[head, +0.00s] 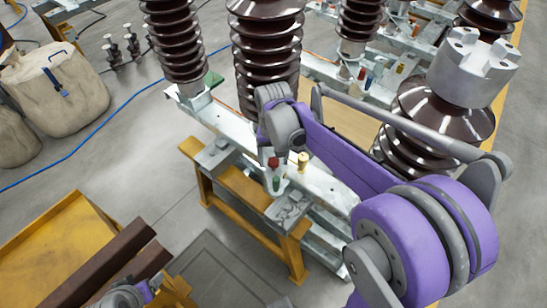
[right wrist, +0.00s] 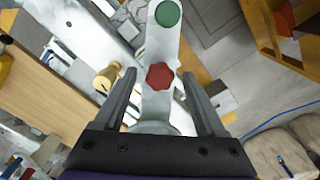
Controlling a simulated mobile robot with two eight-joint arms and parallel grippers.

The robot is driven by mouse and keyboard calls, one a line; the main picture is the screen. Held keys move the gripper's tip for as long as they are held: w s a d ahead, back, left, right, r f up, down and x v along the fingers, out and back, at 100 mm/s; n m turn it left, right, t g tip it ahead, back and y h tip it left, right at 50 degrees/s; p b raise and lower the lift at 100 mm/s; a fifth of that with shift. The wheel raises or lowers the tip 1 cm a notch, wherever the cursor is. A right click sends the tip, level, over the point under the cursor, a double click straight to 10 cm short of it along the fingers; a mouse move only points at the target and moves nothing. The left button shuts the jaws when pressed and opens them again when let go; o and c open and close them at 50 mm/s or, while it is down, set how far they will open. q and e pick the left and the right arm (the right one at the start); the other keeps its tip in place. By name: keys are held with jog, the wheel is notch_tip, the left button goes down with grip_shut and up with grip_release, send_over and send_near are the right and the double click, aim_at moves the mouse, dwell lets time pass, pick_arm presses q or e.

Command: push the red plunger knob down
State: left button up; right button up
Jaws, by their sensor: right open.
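The red plunger knob (head: 273,163) stands on a pale metal bracket on the steel beam in the head view. In the right wrist view the red knob (right wrist: 160,77) is faceted and lies between the fingertips of my right gripper (right wrist: 158,78). The gripper is open, with one finger on either side of the knob and clear gaps. I cannot tell how far above the knob the fingertips are. A green knob (right wrist: 168,13) sits beyond it on the same bracket, and a brass knob (right wrist: 107,76) stands left of the left finger.
Tall brown ribbed insulators (head: 267,60) rise close behind the beam. Another insulator with a grey metal cap (head: 474,66) stands near my right arm. A yellow trestle (head: 232,201) supports the beam. Open floor (head: 120,155) lies to the left.

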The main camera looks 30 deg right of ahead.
aim_at(274, 161)
notch_tip(274, 161, up, 11)
jog(key=shift+p, duration=0.4)
jog(key=shift+s+f, duration=0.1)
dwell(0.3)
jog(key=s+a+f+n+t, duration=0.2)
jog(key=s+a+f, duration=0.1)
jog(key=s+f, duration=0.2)
jog(key=s+a+f+n+t, duration=0.2)
jog(key=s+f, duration=0.3)
jog(key=s, duration=0.5)
jog(key=shift+s+a+f+n+t, duration=0.25)
jog(key=shift+a+f+n+t, duration=0.1)
jog(key=shift+a+t, duration=0.35)
dwell(1.8)
